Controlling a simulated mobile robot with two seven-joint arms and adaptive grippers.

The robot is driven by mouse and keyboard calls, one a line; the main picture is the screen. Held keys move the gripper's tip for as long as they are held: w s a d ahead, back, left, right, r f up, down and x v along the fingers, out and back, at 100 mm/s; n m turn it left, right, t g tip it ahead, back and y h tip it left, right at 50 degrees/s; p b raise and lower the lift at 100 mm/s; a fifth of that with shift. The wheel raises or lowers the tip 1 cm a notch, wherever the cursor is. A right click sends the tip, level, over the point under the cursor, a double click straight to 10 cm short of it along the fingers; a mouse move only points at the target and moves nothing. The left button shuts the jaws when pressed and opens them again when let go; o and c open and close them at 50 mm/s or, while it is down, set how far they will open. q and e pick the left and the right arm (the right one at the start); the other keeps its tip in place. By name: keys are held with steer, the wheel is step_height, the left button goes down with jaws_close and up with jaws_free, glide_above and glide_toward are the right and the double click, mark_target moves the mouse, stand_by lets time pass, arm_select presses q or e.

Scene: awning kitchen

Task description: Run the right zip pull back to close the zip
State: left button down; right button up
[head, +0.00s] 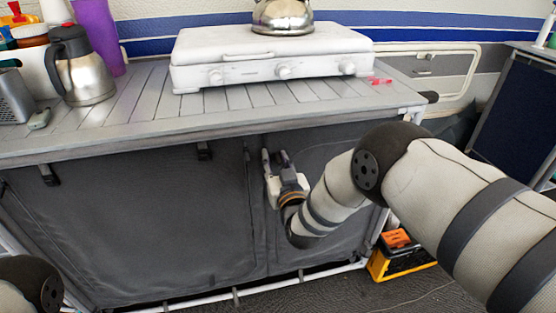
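A dark grey fabric front (130,225) hangs below the slatted table top. A vertical seam or zip line (251,225) runs down it near the middle, left of my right gripper. My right gripper (275,158) is in front of the fabric's right part, just under the table edge. Its two fingers point up and stand apart, with no object clearly visible between them. I cannot make out the right zip pull; it is too small or hidden by the gripper. My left arm shows only at the lower left corner, and its gripper is out of view.
The table top (130,115) overhangs the fabric. On it stand a white stove (265,60) with a kettle (283,15), a steel jug (85,75) and a purple tumbler (98,35). A yellow-black crate (400,262) is on the floor at right.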

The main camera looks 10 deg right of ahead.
steer(key=shift+d, duration=0.1)
steer(key=shift+s, duration=0.2)
steer(key=s, duration=1.1)
steer(key=shift+s+d, duration=0.2)
steer(key=shift+s, duration=0.1)
